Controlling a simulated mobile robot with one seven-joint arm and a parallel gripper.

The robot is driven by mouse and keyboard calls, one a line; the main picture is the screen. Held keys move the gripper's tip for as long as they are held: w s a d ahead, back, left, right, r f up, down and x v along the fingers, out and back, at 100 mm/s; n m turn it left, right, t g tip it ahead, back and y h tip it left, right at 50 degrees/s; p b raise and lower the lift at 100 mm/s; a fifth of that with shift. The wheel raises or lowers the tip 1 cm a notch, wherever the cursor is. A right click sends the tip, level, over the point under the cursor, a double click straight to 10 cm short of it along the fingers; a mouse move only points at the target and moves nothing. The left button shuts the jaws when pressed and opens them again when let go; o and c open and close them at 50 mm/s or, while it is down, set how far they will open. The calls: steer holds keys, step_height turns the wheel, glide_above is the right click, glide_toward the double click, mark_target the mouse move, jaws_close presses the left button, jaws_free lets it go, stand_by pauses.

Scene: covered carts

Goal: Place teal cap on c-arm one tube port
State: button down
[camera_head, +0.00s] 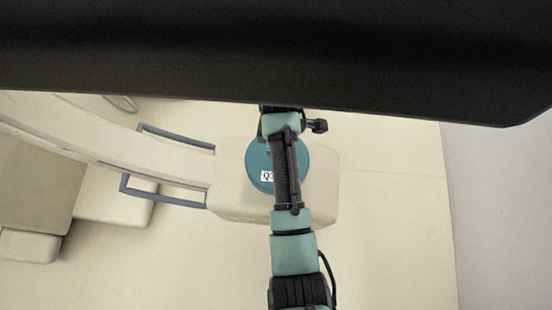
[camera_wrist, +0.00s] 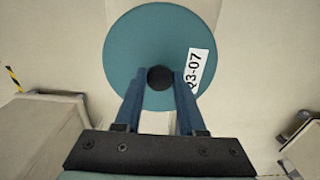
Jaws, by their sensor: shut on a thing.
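The teal cap (camera_head: 257,163) is a round disc with a white label and a black centre knob (camera_wrist: 160,77). In the wrist view the cap (camera_wrist: 132,48) faces me, its label reading Q3-07. My gripper (camera_wrist: 160,84) is shut on the knob, a blue finger on either side. The cap lies over the beige C-arm tube housing (camera_head: 322,199). The port is not visible. I cannot tell whether the cap touches the housing or hangs above it.
The beige C-arm arc (camera_head: 165,160) runs left from the housing, with grey-blue handles (camera_head: 165,196) beside it. A darker beige block (camera_head: 35,180) stands at the far left. Pale floor (camera_head: 395,230) is clear at right, up to a grey edge. A dark part covers the top.

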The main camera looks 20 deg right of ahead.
step_height(320, 180, down, 7)
steer(key=shift+r+b, duration=0.1)
steer(key=shift+b, duration=0.3)
steer(key=shift+f, duration=0.25)
steer(key=c, duration=0.5)
jaws_free()
steer(key=shift+r, duration=0.2)
step_height(320, 180, up, 12)
steer(key=shift+r+p, duration=0.1)
steer(key=shift+p, duration=0.65)
